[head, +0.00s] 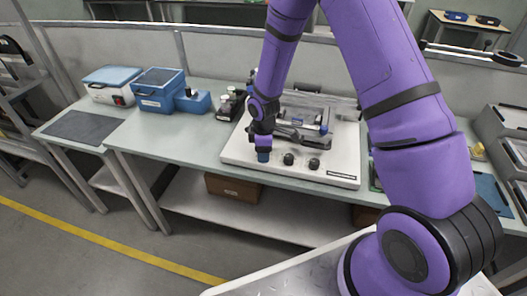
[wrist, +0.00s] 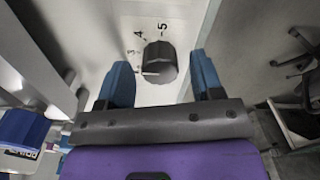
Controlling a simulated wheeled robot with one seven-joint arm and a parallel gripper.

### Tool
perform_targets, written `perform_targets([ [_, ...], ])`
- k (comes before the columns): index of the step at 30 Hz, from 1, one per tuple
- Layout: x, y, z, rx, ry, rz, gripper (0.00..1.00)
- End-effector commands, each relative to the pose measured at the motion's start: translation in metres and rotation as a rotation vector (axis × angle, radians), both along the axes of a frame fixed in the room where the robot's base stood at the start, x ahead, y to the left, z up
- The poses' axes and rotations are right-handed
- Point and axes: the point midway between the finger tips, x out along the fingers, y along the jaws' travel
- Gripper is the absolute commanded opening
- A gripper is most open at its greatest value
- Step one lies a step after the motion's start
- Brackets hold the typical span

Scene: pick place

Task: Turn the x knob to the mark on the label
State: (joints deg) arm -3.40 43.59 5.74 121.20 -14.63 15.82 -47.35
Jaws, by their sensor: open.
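A black round knob (wrist: 160,62) stands on a pale panel in the wrist view, with a light pointer line toward its left side. Printed numbers (wrist: 140,36) curve around its upper left; 4 and 5 are readable. My gripper (wrist: 161,58) is open, with one blue finger on each side of the knob and visible gaps. In the head view, my gripper (head: 263,156) is over the front left of a white-based device (head: 240,150). Two dark knobs (head: 288,159) (head: 314,163) show to its right. The knob's x marking and the target mark cannot be made out.
The device stands on a long pale green workbench (head: 190,142). Metal fixtures (head: 300,125) rise behind the knobs. Blue boxes (head: 158,92) stand farther left, with a dark mat (head: 83,127) nearby. A cardboard box (head: 235,188) sits on the lower shelf.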

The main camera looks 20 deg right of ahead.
Motion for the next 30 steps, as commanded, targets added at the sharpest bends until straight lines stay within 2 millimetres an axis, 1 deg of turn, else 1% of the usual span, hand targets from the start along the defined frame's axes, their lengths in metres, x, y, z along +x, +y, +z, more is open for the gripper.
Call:
perform_targets([
  [3, 0.0000, 0.0002, -0.0036, 0.000, 0.000, 0.000, 0.60],
  [10, 0.0000, 0.0002, -0.0040, 0.000, 0.000, 0.000, 0.60],
  [11, 0.0000, 0.0002, -0.0040, 0.000, 0.000, 0.000, 0.58],
  [12, 0.0000, 0.0002, -0.0039, 0.000, 0.000, 0.000, 0.49],
  [17, -0.0001, 0.0003, -0.0039, 0.000, 0.000, 0.000, 0.12],
  [25, 0.0000, 0.0002, -0.0038, 0.000, 0.000, -0.019, 0.11],
  [30, 0.0001, 0.0005, -0.0037, 0.000, 0.000, -0.083, 0.11],
])
